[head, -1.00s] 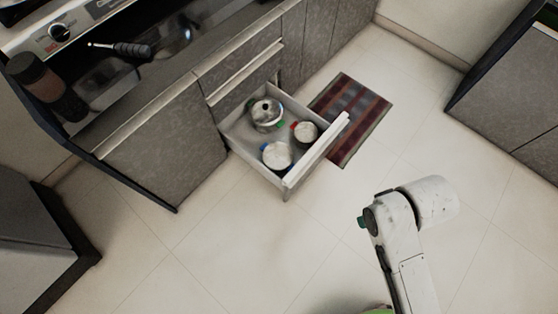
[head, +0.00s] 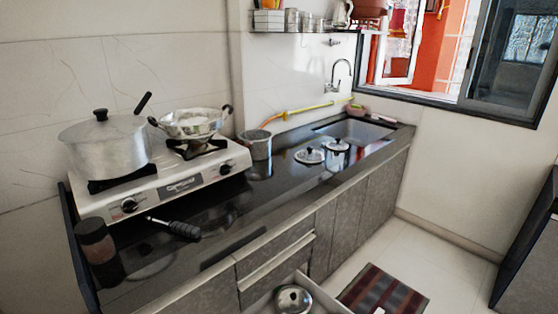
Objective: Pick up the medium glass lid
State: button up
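A round lid with a dark knob (head: 309,155) lies on the dark counter, left of a small metal pot (head: 337,154) that has a dark-knobbed top. A large pot on the stove at the left carries a metal-looking lid (head: 101,127) with a black knob. I cannot tell from this distance which lid is the medium glass one. My gripper is not in view.
An open drawer holding a shiny pot (head: 293,300) shows at the bottom edge. A stove (head: 165,185) with a two-handled pan (head: 194,123) stands on the counter. A metal tumbler (head: 257,145) and a sink (head: 355,130) are farther back. A striped mat (head: 385,292) lies on the floor.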

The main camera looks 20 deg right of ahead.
aim_at(309, 155)
jog(key=i+l+u, duration=0.2)
jog(key=l+u, duration=0.2)
jog(key=i+l+u, duration=0.15)
jog(key=l+u, duration=0.2)
jog(key=i+l+u, duration=0.15)
jog(key=l, duration=0.7)
jog(key=i+l+u, duration=0.2)
jog(key=l, duration=0.65)
jog(key=l+u, duration=0.15)
jog(key=l, duration=0.7)
